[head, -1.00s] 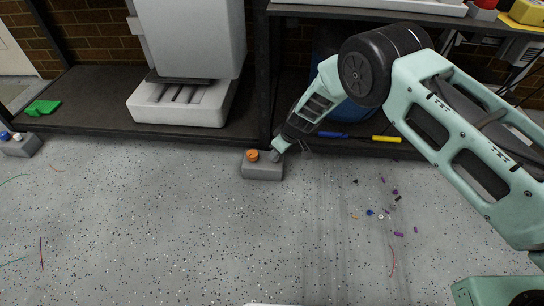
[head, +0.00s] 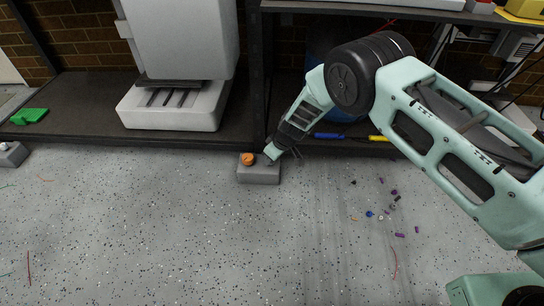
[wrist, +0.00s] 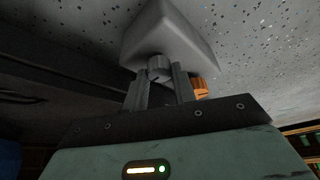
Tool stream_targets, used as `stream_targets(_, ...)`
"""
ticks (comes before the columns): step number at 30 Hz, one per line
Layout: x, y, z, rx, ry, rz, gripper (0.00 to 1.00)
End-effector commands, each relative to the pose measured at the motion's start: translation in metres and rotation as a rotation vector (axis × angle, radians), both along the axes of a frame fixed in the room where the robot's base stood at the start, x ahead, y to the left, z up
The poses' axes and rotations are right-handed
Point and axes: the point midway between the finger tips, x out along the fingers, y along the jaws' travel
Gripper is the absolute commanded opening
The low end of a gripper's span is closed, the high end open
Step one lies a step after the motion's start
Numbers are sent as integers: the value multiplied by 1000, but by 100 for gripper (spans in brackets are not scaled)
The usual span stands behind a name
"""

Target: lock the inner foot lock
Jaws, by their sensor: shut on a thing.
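A small grey block (head: 258,175) stands on the floor by the shelf's front edge, with an orange knob (head: 247,159) on its top left. In the wrist view the block (wrist: 172,32) carries a grey knob (wrist: 158,65) beside the orange knob (wrist: 200,88). My gripper (wrist: 160,78) has one finger on each side of the grey knob and is shut on it. In the head view my gripper (head: 272,153) is at the block's top right and covers the grey knob. I cannot tell from the knob's look whether the lock is locked.
A second grey block (head: 12,155) stands on the floor at the far left. A white machine (head: 172,108) sits on the low dark shelf (head: 70,100). Small coloured scraps (head: 393,192) lie on the floor at right. The front floor is mostly clear.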

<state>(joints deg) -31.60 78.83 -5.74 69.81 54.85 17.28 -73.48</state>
Motion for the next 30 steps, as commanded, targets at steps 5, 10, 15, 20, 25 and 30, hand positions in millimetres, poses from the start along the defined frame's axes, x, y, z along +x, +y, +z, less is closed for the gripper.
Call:
stream_targets(5, -1, 0, 1, -1, 0, -39, 4)
stream_targets(10, -1, 0, 3, -2, 1, -132, 4)
stream_targets(15, -2, 1, 2, -4, 0, -272, 4)
stream_targets(20, -3, 3, 1, -5, -2, -418, 4)
stream_targets(25, -3, 4, -1, -6, -5, -578, 4)
stream_targets(30, -4, 5, -3, -6, -4, -739, 4)
